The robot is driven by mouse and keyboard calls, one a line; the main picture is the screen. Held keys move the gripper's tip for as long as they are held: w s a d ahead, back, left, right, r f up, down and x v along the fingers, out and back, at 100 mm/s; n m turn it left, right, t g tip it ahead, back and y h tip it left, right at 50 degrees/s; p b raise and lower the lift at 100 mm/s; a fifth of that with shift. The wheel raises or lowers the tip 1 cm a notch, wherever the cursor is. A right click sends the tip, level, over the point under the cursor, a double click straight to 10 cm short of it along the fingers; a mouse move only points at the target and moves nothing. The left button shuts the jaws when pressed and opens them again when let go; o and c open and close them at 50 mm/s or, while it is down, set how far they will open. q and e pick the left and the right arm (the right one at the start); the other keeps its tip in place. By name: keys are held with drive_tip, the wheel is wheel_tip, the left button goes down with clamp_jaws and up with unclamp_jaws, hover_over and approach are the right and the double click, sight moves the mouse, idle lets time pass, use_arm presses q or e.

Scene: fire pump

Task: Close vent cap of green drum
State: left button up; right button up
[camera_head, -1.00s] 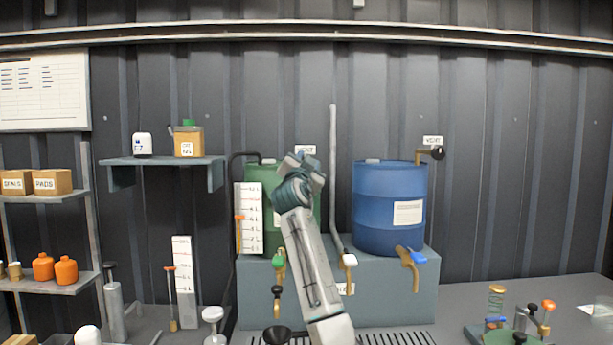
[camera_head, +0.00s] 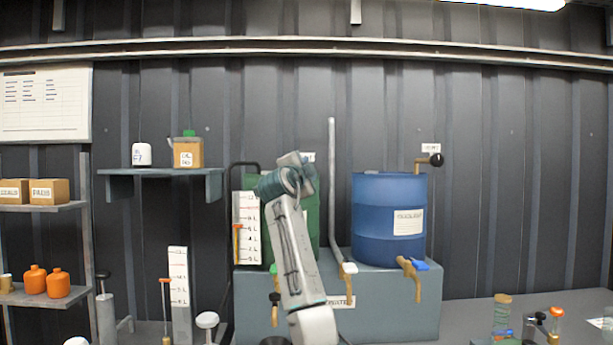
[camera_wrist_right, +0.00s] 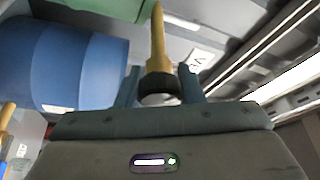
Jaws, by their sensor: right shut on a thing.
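The green drum (camera_head: 312,220) stands on the grey bench, mostly hidden behind my right arm in the head view. Its green side also shows at the top of the right wrist view (camera_wrist_right: 95,8). A brass vent pipe (camera_wrist_right: 157,40) with a black cap (camera_wrist_right: 157,86) shows in the wrist view. My right gripper (camera_wrist_right: 160,85) is shut on the black cap, one finger on each side. In the head view my right gripper (camera_head: 305,168) is at the drum's top, and the cap is hidden behind it. My left gripper is not in view.
A blue drum (camera_head: 388,222) stands to the right, with its own black vent cap (camera_head: 437,160) on a brass pipe. A grey vertical pipe (camera_head: 332,180) rises between the drums. A level scale (camera_head: 249,235) stands left of the green drum. A wall shelf (camera_head: 160,172) is further left.

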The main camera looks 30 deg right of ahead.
drive_tip(key=shift+f+m+g, duration=0.1)
drive_tip(key=shift+m+g, duration=0.3)
drive_tip(key=shift+m, duration=0.6)
drive_tip(key=shift+m+g+y, duration=0.4)
drive_tip(key=shift+m+y, duration=0.1)
drive_tip(key=shift+m, duration=0.4)
drive_tip(key=m+y+p, duration=0.1)
drive_tip(key=m, duration=0.3)
drive_tip(key=shift+f+g, duration=0.15)
drive_tip(key=shift+g, duration=0.15)
drive_tip(key=shift+f+m+y, duration=0.1)
drive_tip(key=shift+m+y, duration=0.4)
drive_tip(key=shift+m, duration=0.3)
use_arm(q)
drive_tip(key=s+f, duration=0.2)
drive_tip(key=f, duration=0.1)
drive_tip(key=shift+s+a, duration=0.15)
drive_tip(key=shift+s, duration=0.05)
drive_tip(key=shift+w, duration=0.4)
use_arm(e)
drive_tip(key=shift+m, duration=0.3)
